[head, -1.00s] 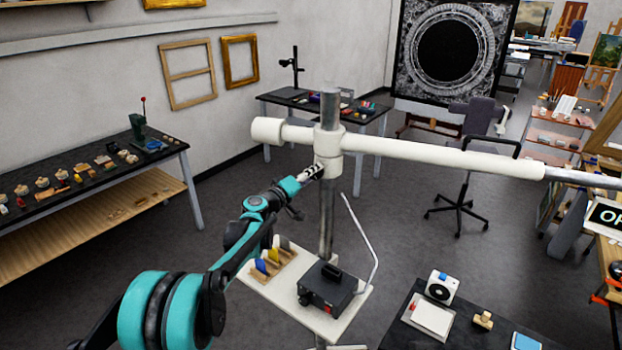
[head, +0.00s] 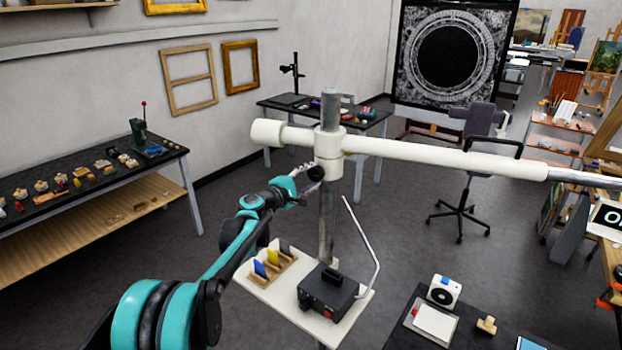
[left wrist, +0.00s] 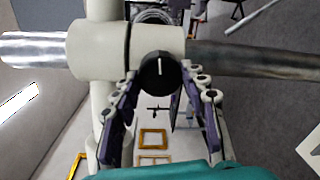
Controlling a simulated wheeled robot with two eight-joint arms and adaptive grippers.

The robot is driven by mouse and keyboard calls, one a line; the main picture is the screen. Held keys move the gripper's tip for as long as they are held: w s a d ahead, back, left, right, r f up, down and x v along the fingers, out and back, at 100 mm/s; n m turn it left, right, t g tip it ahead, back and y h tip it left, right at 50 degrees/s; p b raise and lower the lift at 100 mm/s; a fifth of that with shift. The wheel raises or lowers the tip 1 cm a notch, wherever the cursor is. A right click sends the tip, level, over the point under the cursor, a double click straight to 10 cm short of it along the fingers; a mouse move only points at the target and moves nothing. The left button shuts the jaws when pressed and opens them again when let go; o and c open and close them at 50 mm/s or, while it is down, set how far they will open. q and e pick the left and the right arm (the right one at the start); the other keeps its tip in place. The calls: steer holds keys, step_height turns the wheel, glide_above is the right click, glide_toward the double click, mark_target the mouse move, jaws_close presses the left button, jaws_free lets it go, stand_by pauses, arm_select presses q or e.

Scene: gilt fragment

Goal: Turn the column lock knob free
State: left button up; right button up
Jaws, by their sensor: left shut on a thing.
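The lock knob (left wrist: 158,72) is a round black knob with a white line on its face, on the white collar (left wrist: 100,48) of the column. In the left wrist view the line runs straight up and down. In the head view the knob (head: 316,173) is a dark disc on the collar's left side. My left gripper (left wrist: 160,80) has one finger on each side of the knob and is shut on it; it also shows in the head view (head: 308,180). The grey metal column (head: 326,215) stands upright through the collar. My right gripper is in neither view.
A white boom (head: 440,155) runs right from the collar. Below is a pale shelf (head: 270,298) with a black box (head: 328,290) and coloured plates (head: 268,262). A bent white rod (head: 365,235) rises beside the column. A dark worktable (head: 90,185) stands left.

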arm_select(q)
steer(key=shift+a+n, duration=0.1)
steer(key=shift+n, duration=0.5)
steer(key=o, duration=1.2)
steer(key=shift+c, duration=0.2)
steer(key=v, duration=1.2)
steer(key=shift+f, duration=0.1)
